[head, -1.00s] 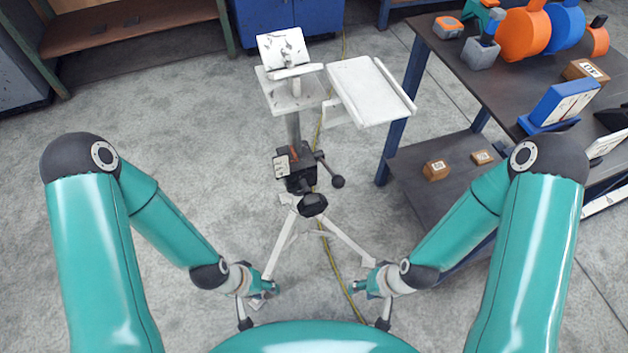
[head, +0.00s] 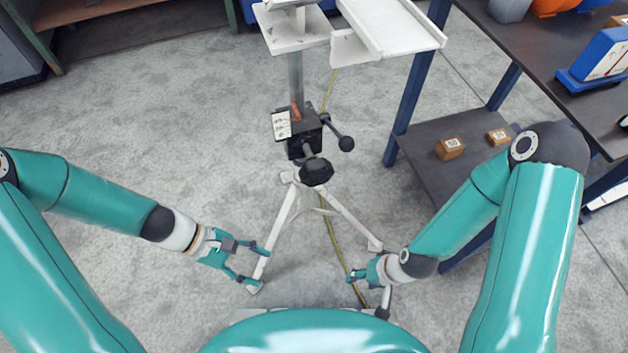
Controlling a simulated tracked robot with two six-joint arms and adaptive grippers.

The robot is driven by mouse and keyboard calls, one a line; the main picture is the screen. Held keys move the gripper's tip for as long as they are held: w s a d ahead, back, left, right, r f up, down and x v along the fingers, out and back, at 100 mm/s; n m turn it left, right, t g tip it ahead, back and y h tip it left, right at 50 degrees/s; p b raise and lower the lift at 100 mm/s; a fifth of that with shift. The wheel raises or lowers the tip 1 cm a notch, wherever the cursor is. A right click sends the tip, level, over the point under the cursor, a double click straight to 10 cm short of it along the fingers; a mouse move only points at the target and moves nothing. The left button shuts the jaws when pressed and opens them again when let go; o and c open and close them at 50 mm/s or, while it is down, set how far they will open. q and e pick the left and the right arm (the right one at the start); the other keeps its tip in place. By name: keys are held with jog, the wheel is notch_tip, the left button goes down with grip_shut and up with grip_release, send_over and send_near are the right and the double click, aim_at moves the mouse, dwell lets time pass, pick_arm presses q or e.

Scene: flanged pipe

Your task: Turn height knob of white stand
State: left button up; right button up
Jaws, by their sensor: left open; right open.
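The white stand (head: 292,202) is a tripod with a grey post and white trays (head: 380,30) on top. A black clamp block (head: 301,135) sits around the post, with a white label on its left. A black lobed knob (head: 316,171) sticks out from the front below the block. A lever with a black ball (head: 346,143) projects to the right. My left gripper (head: 257,263) is open and empty, left of the knob and lower in the picture, by the tripod's left leg. My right gripper (head: 367,290) is open, near the tripod's right leg, apart from the knob.
A dark workbench (head: 545,50) with a lower shelf (head: 422,165) stands on the right; small brown boxes (head: 450,148) lie on the shelf. A yellow cable (head: 338,250) runs along the floor behind the stand. The concrete floor on the left is clear.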

pick_arm(q)
jog(key=w+r+n+t+h+b, duration=0.3)
jog(key=w+r+n+h+b, duration=0.1)
jog(key=w+r+n+h, duration=0.15)
jog(key=n+t+h+b, duration=0.2)
jog(key=t+h, duration=0.1)
jog(key=t, duration=0.2)
send_near(305, 170)
jog(key=shift+g, duration=0.3)
jog(key=b+x, duration=0.5)
jog(key=x, duration=0.6)
jog(key=shift+w+d, duration=0.1)
jog(key=shift+w, duration=0.1)
jog(key=shift+w+d+y, duration=0.2)
jog(key=shift+d+y, duration=0.05)
jog(key=shift+d, duration=0.25)
pick_arm(e)
notch_tip(305, 170, down, 13)
jog(key=shift+f, duration=0.15)
